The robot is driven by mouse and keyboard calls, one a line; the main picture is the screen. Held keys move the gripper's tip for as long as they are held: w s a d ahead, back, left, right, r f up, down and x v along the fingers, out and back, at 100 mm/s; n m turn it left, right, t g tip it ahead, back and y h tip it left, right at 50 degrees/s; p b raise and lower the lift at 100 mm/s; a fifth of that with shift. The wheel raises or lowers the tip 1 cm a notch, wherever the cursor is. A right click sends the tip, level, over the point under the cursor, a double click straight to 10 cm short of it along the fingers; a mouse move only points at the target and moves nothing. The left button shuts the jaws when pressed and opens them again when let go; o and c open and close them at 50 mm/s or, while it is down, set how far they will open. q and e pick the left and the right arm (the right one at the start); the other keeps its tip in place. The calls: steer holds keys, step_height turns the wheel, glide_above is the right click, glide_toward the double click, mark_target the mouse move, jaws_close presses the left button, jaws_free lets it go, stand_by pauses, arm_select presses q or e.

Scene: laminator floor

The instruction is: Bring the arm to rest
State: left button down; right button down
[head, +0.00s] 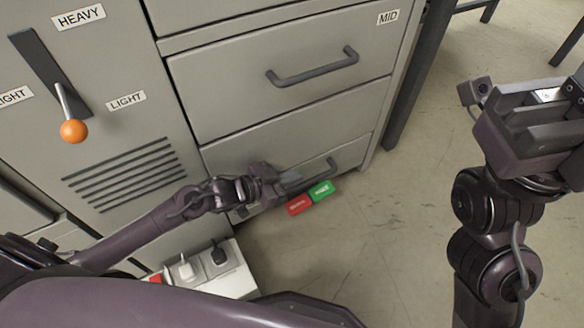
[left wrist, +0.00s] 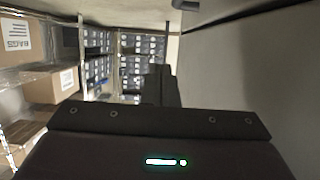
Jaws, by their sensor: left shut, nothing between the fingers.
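My left gripper (head: 292,186) is low in front of the grey cabinet, in the middle of the head view. It is shut and empty, close to the bottom drawer's handle (head: 318,172); I cannot tell whether they touch. In the left wrist view its dark fingers (left wrist: 161,86) point away from the camera, together, with nothing between them. My right gripper (head: 535,110) is raised at the right of the head view, apart from the cabinet and partly cut off by the picture edge. Its finger gap does not show clearly.
An orange-knobbed lever (head: 73,130) is on the panel. Floor (head: 330,250) at centre right is clear.

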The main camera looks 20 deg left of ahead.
arm_select(q)
steer(key=shift+r, duration=0.5)
